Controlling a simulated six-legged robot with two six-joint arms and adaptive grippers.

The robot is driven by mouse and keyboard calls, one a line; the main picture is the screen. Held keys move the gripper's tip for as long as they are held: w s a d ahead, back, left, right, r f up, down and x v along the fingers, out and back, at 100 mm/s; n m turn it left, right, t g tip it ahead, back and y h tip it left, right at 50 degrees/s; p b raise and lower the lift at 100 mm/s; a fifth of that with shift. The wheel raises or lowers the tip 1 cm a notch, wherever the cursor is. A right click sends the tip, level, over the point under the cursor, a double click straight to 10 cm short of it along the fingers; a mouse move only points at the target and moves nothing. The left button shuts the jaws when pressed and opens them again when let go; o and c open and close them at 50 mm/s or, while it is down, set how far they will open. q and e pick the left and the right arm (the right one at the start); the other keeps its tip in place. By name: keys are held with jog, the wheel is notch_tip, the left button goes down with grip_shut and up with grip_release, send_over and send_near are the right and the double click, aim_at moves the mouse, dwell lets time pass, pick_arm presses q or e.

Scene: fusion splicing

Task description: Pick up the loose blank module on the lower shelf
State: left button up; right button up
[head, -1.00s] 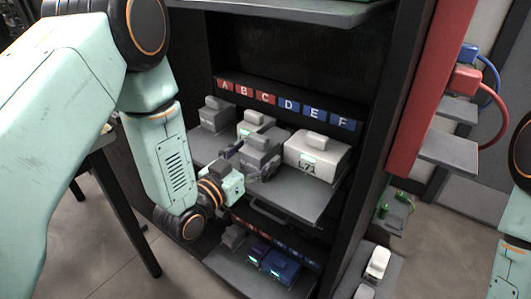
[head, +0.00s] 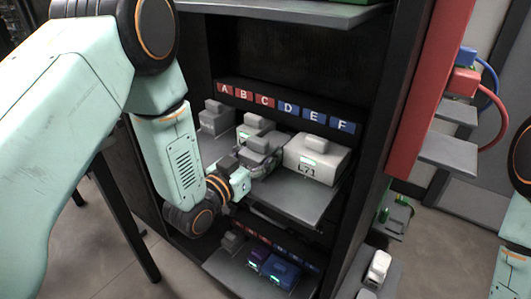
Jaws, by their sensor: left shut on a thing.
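A grey blank module (head: 262,144) with a raised block on top is in the head view, in front of the A–F label strip. My left gripper (head: 264,166) is shut on its near side. The module seems slightly above the shelf (head: 290,200), but its underside is hidden by the gripper. It partly covers a pale module (head: 246,131) behind it. My right gripper is out of view.
A dark cabinet side wall (head: 388,110) bounds the right.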

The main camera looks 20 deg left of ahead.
pick_arm(q)
jog(key=c, duration=0.3)
jog(key=shift+r, duration=0.1)
